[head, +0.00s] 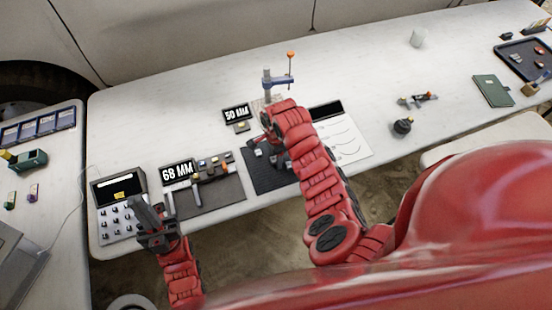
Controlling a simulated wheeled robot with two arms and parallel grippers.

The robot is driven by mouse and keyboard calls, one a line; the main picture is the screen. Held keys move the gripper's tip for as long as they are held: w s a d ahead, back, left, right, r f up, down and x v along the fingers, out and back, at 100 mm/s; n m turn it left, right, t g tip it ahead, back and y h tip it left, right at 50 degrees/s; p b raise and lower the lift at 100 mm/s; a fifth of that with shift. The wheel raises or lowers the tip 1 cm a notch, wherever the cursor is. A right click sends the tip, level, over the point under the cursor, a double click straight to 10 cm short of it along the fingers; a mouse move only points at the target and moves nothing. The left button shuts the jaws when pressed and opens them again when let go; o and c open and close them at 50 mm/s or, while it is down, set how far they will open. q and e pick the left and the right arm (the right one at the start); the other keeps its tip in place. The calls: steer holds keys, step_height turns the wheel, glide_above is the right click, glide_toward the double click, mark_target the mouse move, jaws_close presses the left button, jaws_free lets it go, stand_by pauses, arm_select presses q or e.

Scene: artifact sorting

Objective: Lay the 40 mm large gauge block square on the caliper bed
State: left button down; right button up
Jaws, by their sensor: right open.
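The caliper (195,190) lies on a dark mat (222,197) beside a "68 MM" display (178,172). Small blocks (214,161) sit along the mat's back edge. I cannot tell which block is the 40 mm large one. My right gripper (257,148) is open, low over a dark perforated mat (262,178); its arm hides part of it and small grey pieces beside it. My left gripper (153,210) is over the table's front edge, between a keypad device and the caliper. Its grey fingers point up and away; I cannot tell whether they hold anything.
The keypad device (118,190) stands at the left front. A "50 MM" display (237,113) and a stand with an orange-topped rod (278,80) are behind my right arm. A white sheet (350,140) lies to the right. The back of the table is largely clear.

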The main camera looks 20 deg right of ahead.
jaws_close()
steer(key=shift+r, duration=0.15)
stand_by(0.4)
